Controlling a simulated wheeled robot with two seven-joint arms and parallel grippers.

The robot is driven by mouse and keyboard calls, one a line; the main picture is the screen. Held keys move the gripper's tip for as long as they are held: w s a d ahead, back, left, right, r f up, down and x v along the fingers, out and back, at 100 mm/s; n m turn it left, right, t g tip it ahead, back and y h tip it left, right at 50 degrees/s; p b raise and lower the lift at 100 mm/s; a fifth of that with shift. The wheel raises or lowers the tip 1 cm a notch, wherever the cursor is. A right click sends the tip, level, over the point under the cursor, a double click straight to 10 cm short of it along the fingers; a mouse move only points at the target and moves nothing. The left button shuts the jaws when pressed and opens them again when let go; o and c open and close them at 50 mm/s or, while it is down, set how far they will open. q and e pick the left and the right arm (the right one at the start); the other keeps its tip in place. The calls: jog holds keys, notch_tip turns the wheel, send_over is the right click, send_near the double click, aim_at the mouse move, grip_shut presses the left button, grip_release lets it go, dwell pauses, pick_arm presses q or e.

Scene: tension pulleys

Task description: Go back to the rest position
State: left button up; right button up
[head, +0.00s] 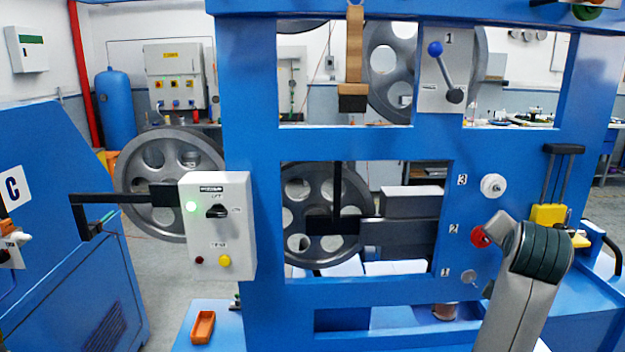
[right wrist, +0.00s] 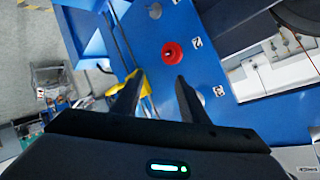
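My right arm (head: 535,275) rises at the lower right of the head view, its wrist in front of the blue frame beside the red knob (head: 480,237). My right gripper (right wrist: 159,76) shows in the right wrist view with its two dark fingers apart and nothing between them. The red knob (right wrist: 172,53) lies beyond the fingertips, apart from them. In the head view my right fingers are hidden or cannot be made out. My left gripper is not in view.
The blue frame (head: 350,143) fills the middle, with a white knob (head: 493,186) by label 3 and a blue-balled lever (head: 436,50) above. A control box (head: 219,240) with a lit green light juts out left. A yellow part (head: 548,215) stands close to my right arm.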

jog(key=s+a+f+n+g+y, duration=0.1)
jog(key=s+a+f+n, duration=0.3)
jog(key=f, duration=0.6)
jog(key=s+a+f+n+g+y, duration=0.1)
jog(key=s+f, duration=0.4)
jog(key=f, duration=0.4)
jog(key=s+a+f+n+g+y, duration=0.1)
jog(key=s+a+f+n, duration=0.3)
jog(key=f, duration=0.6)
jog(key=s+a+f+n+g+y, duration=0.1)
jog(key=s+a+f+n+g, duration=0.15)
jog(key=s+f, duration=0.45)
jog(key=s+a+f+n+g+y, duration=0.1)
jog(key=s+a+f, duration=0.2)
jog(key=s, duration=0.8)
jog(key=s+a+f+n+g+y, duration=0.15)
jog(key=s+f, duration=0.35)
jog(key=s, duration=0.5)
notch_tip(320, 180, down, 30)
jog(key=s+a+g, duration=0.1)
jog(key=s, duration=0.1)
jog(key=s+d+f+g, duration=0.1)
jog(key=s+d+f, duration=0.2)
jog(key=s+f, duration=1.3)
jog(key=shift+s+n+h, duration=0.3)
jog(key=shift+s+h, duration=0.05)
jog(key=shift+s, duration=0.25)
